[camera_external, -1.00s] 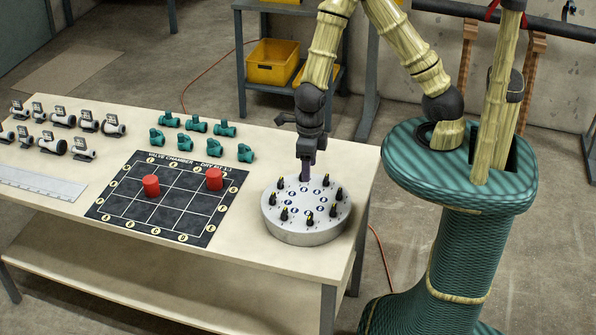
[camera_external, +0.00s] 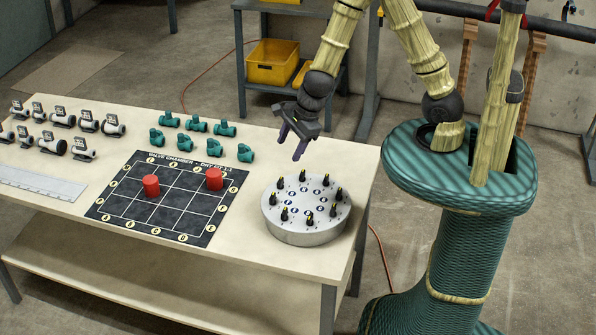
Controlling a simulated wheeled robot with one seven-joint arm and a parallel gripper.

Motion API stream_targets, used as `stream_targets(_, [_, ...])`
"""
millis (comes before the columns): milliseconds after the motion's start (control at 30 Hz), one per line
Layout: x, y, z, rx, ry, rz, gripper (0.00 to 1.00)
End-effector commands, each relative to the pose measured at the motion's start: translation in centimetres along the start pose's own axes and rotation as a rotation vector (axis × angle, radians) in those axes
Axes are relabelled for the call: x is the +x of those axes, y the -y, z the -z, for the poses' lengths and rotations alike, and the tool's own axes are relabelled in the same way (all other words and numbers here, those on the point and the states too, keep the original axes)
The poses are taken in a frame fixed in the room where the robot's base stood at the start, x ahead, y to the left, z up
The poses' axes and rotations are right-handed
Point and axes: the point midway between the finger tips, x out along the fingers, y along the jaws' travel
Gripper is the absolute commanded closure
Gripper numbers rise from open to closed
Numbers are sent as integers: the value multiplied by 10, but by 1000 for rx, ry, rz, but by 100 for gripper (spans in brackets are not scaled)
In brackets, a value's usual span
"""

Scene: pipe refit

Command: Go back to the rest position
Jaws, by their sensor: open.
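My gripper (camera_external: 290,152) is open and empty. It hangs above the table, just behind and above the round grey dial plate (camera_external: 305,234), tilted with its dark purple fingers pointing down. Its fingers are apart from the plate and its knobs. The plate carries a ring of several black knobs with yellow marks and blue-and-white round marks inside the ring. My arm bends up from the gripper and back to my green body at the right.
A ruler (camera_external: 40,184) lies at left. A shelf with yellow bins (camera_external: 272,62) stands behind the table.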

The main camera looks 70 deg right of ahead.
Motion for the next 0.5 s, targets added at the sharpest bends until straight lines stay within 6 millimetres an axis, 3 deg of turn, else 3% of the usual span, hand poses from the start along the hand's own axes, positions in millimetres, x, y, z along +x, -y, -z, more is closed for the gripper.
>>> stream_targets(267, [-25, 16, 3, -613, 97, 53, 45])
stream_targets(500, [-47, 16, 24, -1144, 114, 53, 45])
